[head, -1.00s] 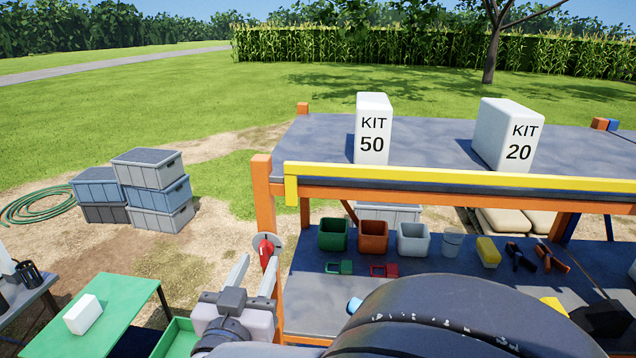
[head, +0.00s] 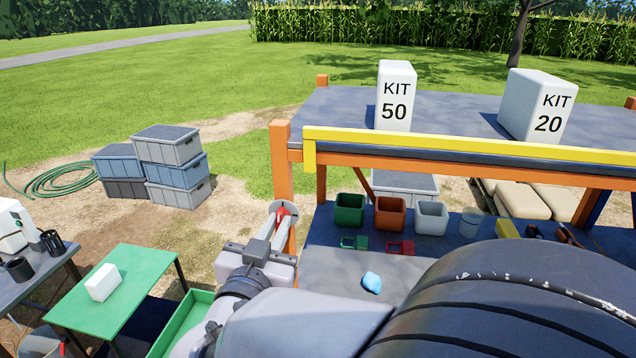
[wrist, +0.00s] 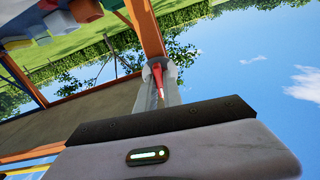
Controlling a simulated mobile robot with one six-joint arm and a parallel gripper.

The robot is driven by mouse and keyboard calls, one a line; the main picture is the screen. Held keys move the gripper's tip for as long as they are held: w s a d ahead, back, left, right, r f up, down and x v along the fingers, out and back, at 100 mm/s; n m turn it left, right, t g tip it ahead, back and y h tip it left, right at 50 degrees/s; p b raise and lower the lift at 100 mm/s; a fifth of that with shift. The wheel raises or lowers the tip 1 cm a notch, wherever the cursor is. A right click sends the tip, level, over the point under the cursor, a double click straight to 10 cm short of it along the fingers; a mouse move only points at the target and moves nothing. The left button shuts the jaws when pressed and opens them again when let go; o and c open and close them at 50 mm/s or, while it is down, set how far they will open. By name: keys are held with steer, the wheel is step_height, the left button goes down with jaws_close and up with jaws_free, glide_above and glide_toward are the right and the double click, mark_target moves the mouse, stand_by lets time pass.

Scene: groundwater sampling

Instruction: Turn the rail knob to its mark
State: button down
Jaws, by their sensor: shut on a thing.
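The rail knob (head: 283,212) has a red handle in front of a grey round plate on the orange post of the shelf rack. My gripper (head: 277,220) is at the knob, with its two pale fingers closed on either side of the red handle. In the wrist view the red handle (wrist: 157,80) sits between the fingertips, pointing along them. The mark on the plate cannot be made out, as the fingers hide part of it.
A green table (head: 125,285) with a white block (head: 102,282) is at the left. Stacked grey crates (head: 170,165) stand further back. Bins (head: 390,216) line the lower shelf.

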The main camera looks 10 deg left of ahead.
steer(key=m+b, duration=1.6)
steer(key=b, duration=0.6)
steer(key=shift+m, duration=0.4)
steer(key=c, duration=1.4)
jaws_free()
steer(key=s+a, duration=0.1)
steer(key=s, duration=1.6)
steer(key=shift+s+a+b, duration=0.15)
steer(key=shift+s+b, duration=0.05)
steer(key=shift+b, duration=0.2)
